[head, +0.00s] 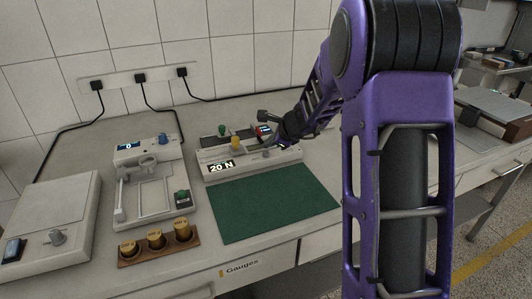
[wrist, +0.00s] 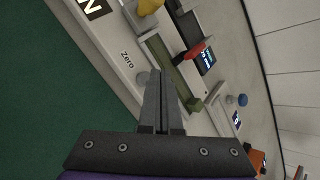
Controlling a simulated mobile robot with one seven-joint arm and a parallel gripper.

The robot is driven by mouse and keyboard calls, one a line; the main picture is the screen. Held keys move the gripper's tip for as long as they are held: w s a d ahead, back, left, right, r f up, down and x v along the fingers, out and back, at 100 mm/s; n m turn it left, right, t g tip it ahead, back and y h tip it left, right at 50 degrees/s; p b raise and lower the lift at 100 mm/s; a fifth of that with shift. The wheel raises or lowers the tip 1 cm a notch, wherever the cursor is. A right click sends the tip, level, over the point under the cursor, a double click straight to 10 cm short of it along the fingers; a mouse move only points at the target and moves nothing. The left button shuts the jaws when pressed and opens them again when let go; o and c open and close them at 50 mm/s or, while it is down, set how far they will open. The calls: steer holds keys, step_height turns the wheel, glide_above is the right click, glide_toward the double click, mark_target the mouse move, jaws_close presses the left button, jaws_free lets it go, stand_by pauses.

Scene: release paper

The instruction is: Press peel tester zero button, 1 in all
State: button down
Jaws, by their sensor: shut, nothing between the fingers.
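The peel tester (head: 212,172) is a pale, low machine at the back of the green mat, marked "20 N", with a yellow knob (head: 236,143). In the wrist view, the label "Zero" (wrist: 127,60) is printed on its pale top, and a small round grey button (wrist: 143,78) sits beside the label. My gripper (wrist: 161,78) is shut and empty, its fingertips just right of the grey button in that view. I cannot tell whether they touch anything. In the head view, my gripper (head: 272,147) is over the tester's right part, small and partly hidden by dark parts.
A green mat (head: 270,208) lies in front of the tester. Left of it are another pale device (head: 128,205) with a "0" display, a wooden block of brass weights (head: 158,247) and a scale-like box (head: 50,220).

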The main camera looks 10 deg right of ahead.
steer(key=shift+f, duration=0.1)
steer(key=shift+f+b, duration=0.35)
steer(key=shift+b, duration=0.15)
steer(key=shift+f, duration=0.55)
stand_by(0.6)
steer(key=shift+r, duration=0.1)
steer(key=shift+r+p, duration=0.75)
steer(key=shift+r, duration=0.1)
step_height(320, 180, up, 5)
steer(key=p, duration=0.4)
stand_by(0.6)
